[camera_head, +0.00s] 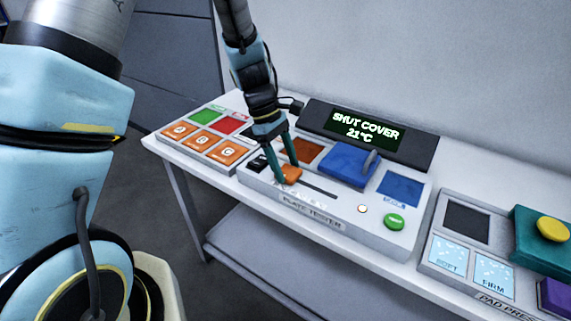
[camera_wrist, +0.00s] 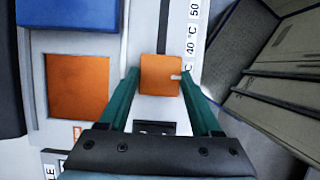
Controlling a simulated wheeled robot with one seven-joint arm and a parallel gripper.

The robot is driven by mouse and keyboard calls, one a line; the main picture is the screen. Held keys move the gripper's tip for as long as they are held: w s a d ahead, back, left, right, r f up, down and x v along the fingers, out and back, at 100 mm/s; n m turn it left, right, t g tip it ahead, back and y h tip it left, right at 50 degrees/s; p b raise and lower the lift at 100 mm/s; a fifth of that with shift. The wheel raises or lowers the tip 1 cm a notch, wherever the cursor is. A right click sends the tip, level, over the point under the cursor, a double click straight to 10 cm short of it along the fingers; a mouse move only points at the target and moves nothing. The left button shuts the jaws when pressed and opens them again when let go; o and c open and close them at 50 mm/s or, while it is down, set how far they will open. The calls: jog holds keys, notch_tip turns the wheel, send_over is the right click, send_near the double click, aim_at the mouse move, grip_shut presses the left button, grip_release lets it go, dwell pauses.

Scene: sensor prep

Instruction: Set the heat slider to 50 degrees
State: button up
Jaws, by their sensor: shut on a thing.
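The heat slider's orange knob (camera_head: 291,174) sits near the left end of its dark slot (camera_head: 320,189) on the grey plate tester (camera_head: 312,226). My gripper (camera_head: 287,171) is shut on the knob from above. In the wrist view the knob (camera_wrist: 160,75) lies between my two green fingers. Its white mark is beside a partly hidden label, just short of the "40 °C" label on the scale (camera_wrist: 191,45); "50" stands farther up. The display (camera_head: 361,130) reads "SHUT COVER 21°C".
A blue cover (camera_head: 347,165) with a grey handle stands behind the slot, between an orange square (camera_head: 302,150) and a blue square (camera_head: 401,189). A green button (camera_head: 394,222) is at the front right. A panel of orange lettered tiles (camera_head: 204,140) is left, a pad press (camera_head: 476,259) right.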

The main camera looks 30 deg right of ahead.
aim_at(329, 195)
grip_shut()
dwell(0.3)
jog(key=shift+s, duration=0.1)
jog(key=s+d, duration=0.1)
jog(key=s, duration=0.2)
jog(key=s+d+p, duration=0.1)
jog(key=s+d, duration=0.1)
jog(key=s, duration=0.1)
jog(key=s+d, duration=0.2)
jog(key=s, duration=0.1)
jog(key=o, duration=0.8)
grip_release()
jog(key=shift+c, duration=0.2)
jog(key=shift+w+r, duration=0.1)
jog(key=v, duration=1)
jog(key=shift+r+b, duration=0.25)
jog(key=shift+b, duration=0.2)
